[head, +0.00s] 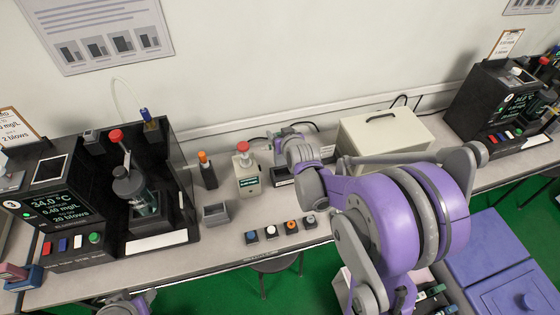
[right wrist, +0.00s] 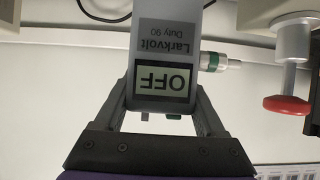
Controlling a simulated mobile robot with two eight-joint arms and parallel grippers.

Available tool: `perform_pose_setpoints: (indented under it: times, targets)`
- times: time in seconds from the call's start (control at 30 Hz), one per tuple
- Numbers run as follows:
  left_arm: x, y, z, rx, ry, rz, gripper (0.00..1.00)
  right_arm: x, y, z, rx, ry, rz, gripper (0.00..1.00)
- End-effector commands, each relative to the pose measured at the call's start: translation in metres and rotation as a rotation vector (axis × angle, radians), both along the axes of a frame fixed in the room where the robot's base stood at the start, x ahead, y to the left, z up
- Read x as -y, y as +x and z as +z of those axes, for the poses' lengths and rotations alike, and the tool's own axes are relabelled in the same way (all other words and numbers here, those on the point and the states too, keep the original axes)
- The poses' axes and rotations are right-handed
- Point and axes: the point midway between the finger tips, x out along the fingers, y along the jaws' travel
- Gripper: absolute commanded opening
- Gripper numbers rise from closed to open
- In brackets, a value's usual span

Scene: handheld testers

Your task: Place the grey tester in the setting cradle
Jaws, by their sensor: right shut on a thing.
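The grey tester (right wrist: 160,70) is between the fingers of my right gripper (right wrist: 165,92) in the right wrist view. Its screen reads OFF and its label "Larkvolt Duty 90", upside down in the picture; a green and metal fitting sticks out at its side. In the head view my right gripper (head: 281,146) is above the back of the bench, with the held tester mostly hidden. A low black holder with a white label (head: 284,183) is just below it. I cannot tell for sure which holder is the setting cradle. Only part of my left arm shows, not its gripper.
A beige tester with a red top (head: 247,175) stands left of my right gripper; an orange-topped black one (head: 207,172) is farther left. A grey open box (head: 216,213) and several coloured buttons are in front. Black stations (head: 75,215) flank the bench; a cream case (head: 385,138) is right.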

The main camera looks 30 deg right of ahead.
Motion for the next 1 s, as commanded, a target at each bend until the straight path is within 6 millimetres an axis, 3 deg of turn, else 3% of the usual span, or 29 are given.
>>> perform_pose_setpoints:
  times: [0.03, 0.1, 0.33, 0.53, 0.97, 1.0]
  targets:
    - [0.0, -0.006, -0.014, -0.01, 0.0, 0.0, 0.5, 0.0, -0.002, -0.017, -0.005, 0.0, 0.0, 0.04]
    - [0.0, -0.009, -0.024, -0.017, 0.0, 0.0, 0.5, 0.0, -0.003, -0.031, -0.005, 0.0, 0.0, 0.04]
    - [0.0, -0.015, -0.04, -0.027, 0.0, 0.0, 0.5, 0.0, -0.002, -0.053, -0.004, 0.0, 0.0, 0.04]
    - [0.0, -0.021, -0.065, -0.039, 0.0, 0.0, 0.5, 0.0, -0.002, -0.086, -0.003, -0.001, 0.001, 0.05]
    - [0.0, -0.022, -0.069, -0.041, 0.0, 0.0, 0.5, 0.0, -0.001, -0.092, -0.001, -0.001, 0.0, 0.04]
    - [0.0, -0.022, -0.068, -0.041, 0.0, 0.0, 0.5, 0.0, -0.001, -0.091, -0.002, 0.0, 0.0, 0.78]
